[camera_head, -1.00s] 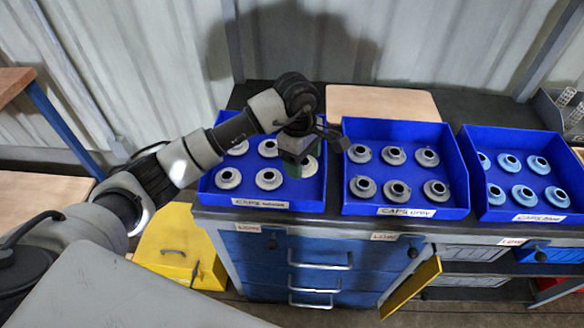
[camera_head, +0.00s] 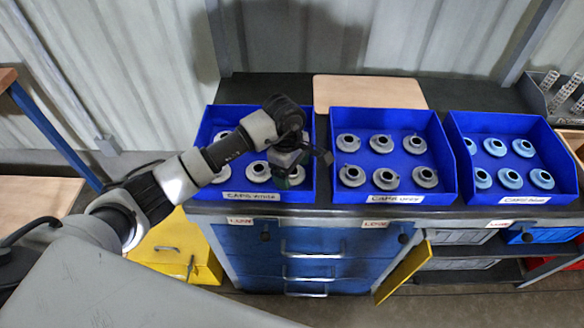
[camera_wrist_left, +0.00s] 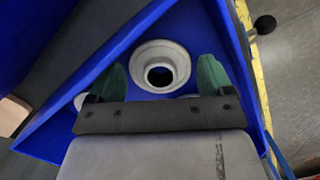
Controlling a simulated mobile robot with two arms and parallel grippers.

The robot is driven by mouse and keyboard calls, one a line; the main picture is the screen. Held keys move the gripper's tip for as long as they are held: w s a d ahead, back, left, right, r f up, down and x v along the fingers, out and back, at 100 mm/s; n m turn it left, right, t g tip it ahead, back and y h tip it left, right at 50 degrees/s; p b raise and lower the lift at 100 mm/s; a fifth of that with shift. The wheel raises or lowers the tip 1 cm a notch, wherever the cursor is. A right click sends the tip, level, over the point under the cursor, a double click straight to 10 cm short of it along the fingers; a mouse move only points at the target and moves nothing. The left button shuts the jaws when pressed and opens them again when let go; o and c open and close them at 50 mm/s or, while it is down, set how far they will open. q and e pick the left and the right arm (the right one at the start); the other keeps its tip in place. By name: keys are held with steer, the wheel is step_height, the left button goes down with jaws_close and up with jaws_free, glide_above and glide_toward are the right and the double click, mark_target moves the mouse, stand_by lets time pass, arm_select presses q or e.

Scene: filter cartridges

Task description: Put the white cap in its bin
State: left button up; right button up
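The bin labelled "CAPS white" (camera_head: 210,186) is the left one of three blue bins and holds several pale caps (camera_head: 222,174). My left gripper (camera_head: 284,178) is low over its front right part, partly hiding the caps there. In the left wrist view its two green fingers (camera_wrist_left: 162,78) are apart. A white cap (camera_wrist_left: 143,55) with a dark centre hole shows between and beyond them, inside the blue bin (camera_wrist_left: 208,25). I see gaps beside the cap and no clear finger contact. My right gripper is not in view.
The "CAPS grey" bin (camera_head: 445,190) and "CAPS blue" bin (camera_head: 570,190) stand to the right, with several caps each. A tan board (camera_head: 368,92) lies behind. A yellow box (camera_head: 170,245) is below left, and a yellow door (camera_head: 403,272) stands open below the counter.

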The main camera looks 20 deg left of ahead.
arm_select(q)
steer(key=shift+o, duration=0.8)
steer(key=shift+r, duration=0.25)
step_height(320, 180, up, 12)
steer(key=a+b, duration=0.1)
steer(key=shift+w+a+f, duration=0.15)
steer(key=shift+a, duration=0.05)
